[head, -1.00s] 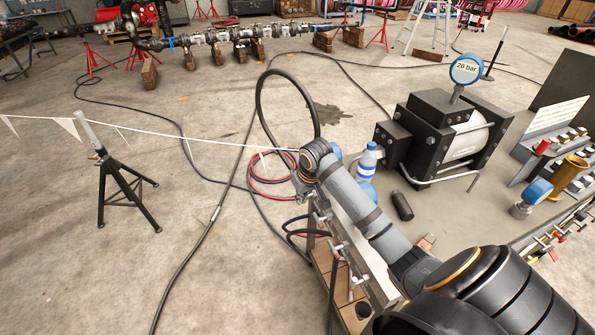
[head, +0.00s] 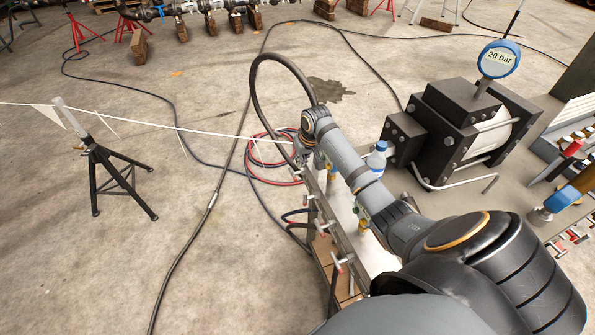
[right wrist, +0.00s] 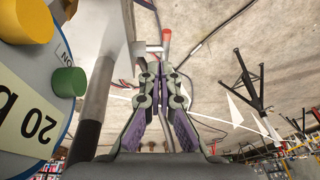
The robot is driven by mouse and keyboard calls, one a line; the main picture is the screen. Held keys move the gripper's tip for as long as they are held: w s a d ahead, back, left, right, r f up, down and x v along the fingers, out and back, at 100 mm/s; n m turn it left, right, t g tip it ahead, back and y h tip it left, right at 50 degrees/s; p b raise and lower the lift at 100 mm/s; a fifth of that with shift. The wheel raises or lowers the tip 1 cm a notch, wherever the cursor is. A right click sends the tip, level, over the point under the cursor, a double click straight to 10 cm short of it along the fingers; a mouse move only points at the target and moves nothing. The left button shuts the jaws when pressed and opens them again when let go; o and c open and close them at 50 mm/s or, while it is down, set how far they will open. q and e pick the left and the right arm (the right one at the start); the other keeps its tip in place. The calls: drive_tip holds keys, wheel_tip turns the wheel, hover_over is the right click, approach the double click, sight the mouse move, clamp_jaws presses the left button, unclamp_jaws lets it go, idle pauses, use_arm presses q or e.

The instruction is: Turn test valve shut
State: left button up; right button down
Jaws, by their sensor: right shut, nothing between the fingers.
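My right gripper (head: 303,150) is at the far end of the bench's left edge, low beside a metal manifold rail (head: 345,240). In the right wrist view its purple-padded fingers (right wrist: 160,72) are together with nothing between them. Just beyond the fingertips is a small silver valve fitting (right wrist: 152,48) with a red-tipped lever (right wrist: 166,38). I cannot tell whether the fingers touch it. Several silver T-handles (head: 321,228) stick out along the rail. No label shows which one is the test valve. My left gripper is not in view.
A pump unit (head: 460,125) with a blue 20 bar gauge (head: 498,58) stands on the bench. A black hose (head: 258,80) loops beyond the gripper. A black stand (head: 110,165) holds a pennant line on the floor.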

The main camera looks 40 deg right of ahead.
sight(297, 173)
drive_tip(key=x, duration=0.4)
drive_tip(key=s+a+p+x, duration=0.1)
drive_tip(key=x, duration=0.1)
drive_tip(key=shift+f, duration=0.45)
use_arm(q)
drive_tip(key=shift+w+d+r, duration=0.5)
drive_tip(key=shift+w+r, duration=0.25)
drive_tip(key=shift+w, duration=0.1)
